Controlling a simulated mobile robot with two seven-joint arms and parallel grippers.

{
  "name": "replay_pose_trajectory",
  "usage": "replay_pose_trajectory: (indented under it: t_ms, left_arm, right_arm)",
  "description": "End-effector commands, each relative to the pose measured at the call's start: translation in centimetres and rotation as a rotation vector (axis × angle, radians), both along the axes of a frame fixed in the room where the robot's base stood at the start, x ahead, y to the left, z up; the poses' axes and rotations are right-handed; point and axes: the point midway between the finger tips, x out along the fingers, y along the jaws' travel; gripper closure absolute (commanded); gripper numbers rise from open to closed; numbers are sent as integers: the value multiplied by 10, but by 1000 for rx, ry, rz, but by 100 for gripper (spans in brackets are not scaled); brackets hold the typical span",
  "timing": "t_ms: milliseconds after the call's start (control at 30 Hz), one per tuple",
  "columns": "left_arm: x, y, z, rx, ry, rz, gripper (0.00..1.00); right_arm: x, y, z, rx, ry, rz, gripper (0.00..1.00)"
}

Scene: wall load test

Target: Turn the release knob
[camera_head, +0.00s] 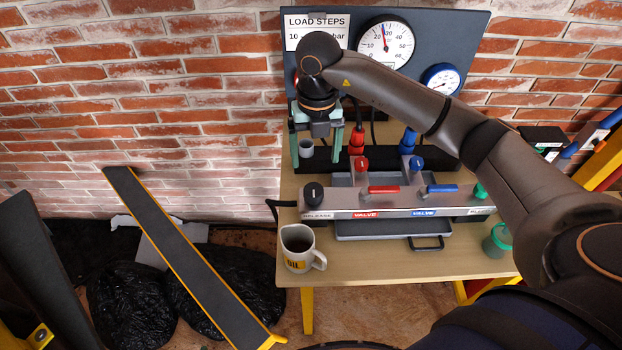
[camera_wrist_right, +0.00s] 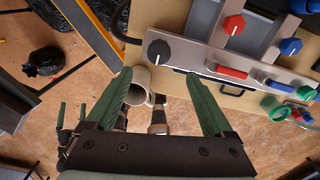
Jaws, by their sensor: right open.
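The release knob (camera_head: 314,193) is black with a white mark and sits at the left end of the grey valve panel (camera_head: 342,204), above a RELEASE label. It also shows in the right wrist view (camera_wrist_right: 158,52). My right gripper (camera_head: 316,160) is open and empty, its green fingers spread above and behind the knob in the head view. In the right wrist view its fingertips (camera_wrist_right: 158,77) lie just below the knob, with no contact visible. My left gripper (camera_wrist_right: 70,108) shows small at the left there, its green fingers apart; the head view does not show it.
Red and blue valve levers (camera_head: 384,190) (camera_head: 443,188) and a green knob (camera_head: 480,191) share the panel. An OIL mug (camera_head: 299,250) stands on the wooden table (camera_head: 375,262) in front. A gauge board (camera_head: 440,45) stands behind. A green-lidded jar (camera_head: 497,240) is at right.

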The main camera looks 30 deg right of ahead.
Motion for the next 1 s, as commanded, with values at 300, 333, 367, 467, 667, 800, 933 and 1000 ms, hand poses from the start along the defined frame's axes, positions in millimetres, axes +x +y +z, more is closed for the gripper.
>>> replay_pose_trajectory:
  t_ms: [300,333,367,467,667,800,933,1000]
  left_arm:
    - [-1,0,8,1,3,0,0]
    - [-1,0,9,1,3,0,0]
    - [-1,0,9,1,3,0,0]
    - [-1,0,10,1,3,0,0]
    - [-1,0,11,1,3,0,0]
    - [-1,0,11,1,3,0,0]
    - [-1,0,11,1,3,0,0]
    - [-1,0,11,0,2,0,0]
  right_arm:
    - [-1,2,-65,3,5,3,14]
    - [-1,2,-71,4,5,3,14]
    - [-1,2,-76,3,5,2,14]
    - [-1,3,-89,5,4,3,14]
    - [0,3,-103,5,0,4,14]
    - [0,3,-105,5,0,4,14]
    - [0,3,-105,5,0,4,14]
    - [0,3,-105,5,0,4,20]
